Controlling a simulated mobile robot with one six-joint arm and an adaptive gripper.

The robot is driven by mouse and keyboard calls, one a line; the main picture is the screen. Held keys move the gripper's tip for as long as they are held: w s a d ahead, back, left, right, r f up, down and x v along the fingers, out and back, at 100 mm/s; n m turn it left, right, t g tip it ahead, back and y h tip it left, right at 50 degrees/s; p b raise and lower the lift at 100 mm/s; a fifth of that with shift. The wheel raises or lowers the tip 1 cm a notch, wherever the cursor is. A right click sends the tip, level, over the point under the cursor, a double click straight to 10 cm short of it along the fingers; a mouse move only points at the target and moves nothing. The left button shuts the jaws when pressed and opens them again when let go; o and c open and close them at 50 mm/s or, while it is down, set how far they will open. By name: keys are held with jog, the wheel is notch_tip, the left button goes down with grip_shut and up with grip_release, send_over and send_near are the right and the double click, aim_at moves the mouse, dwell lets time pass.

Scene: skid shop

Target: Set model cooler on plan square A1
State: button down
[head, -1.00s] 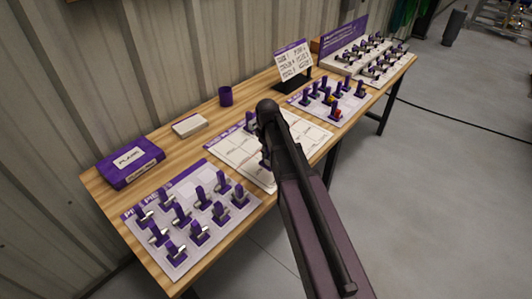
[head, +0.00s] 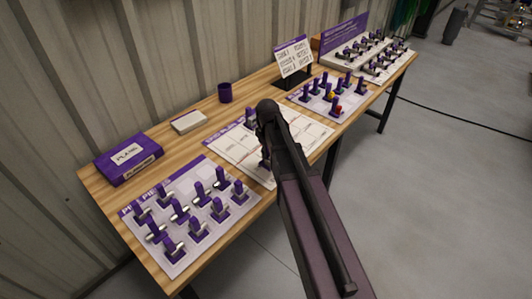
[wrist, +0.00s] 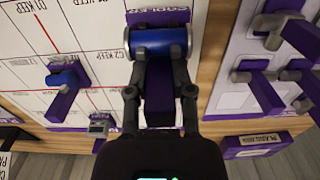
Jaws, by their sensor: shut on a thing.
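In the wrist view my gripper (wrist: 160,62) is shut on a purple model with a blue metal-ended cylinder (wrist: 158,43), apparently the model cooler. Its purple post lies between the fingers. Whether its base touches the surface below I cannot tell. The white plan sheet (wrist: 105,38), with lettered squares and red lines, lies under and left of it; "C2 KEEP" and "D1 KEEP" are legible. I cannot make out square A1. In the head view the plan sheet (head: 233,150) is at mid-table, and my arm hides part of it and the gripper.
Another blue-cylinder model (wrist: 65,80) stands on the sheet left of my gripper. A board of purple-and-grey models (head: 180,258) lies at the near end. A board with coloured models (head: 318,108) and a rack (head: 345,67) lie farther right. A purple box (head: 128,158) and cup (head: 225,92) stand along the wall.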

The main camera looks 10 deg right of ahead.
aim_at(267, 159)
jog(key=shift+f, duration=0.1)
jog(key=shift+f+b, duration=1.75)
jog(key=shift+b, duration=0.05)
jog(key=shift+f+b, duration=0.7)
dwell(0.6)
jog(key=shift+c, duration=2)
grip_release()
jog(key=shift+r+p, duration=0.7)
jog(key=shift+r, duration=0.05)
jog(key=shift+r+p, duration=3.4)
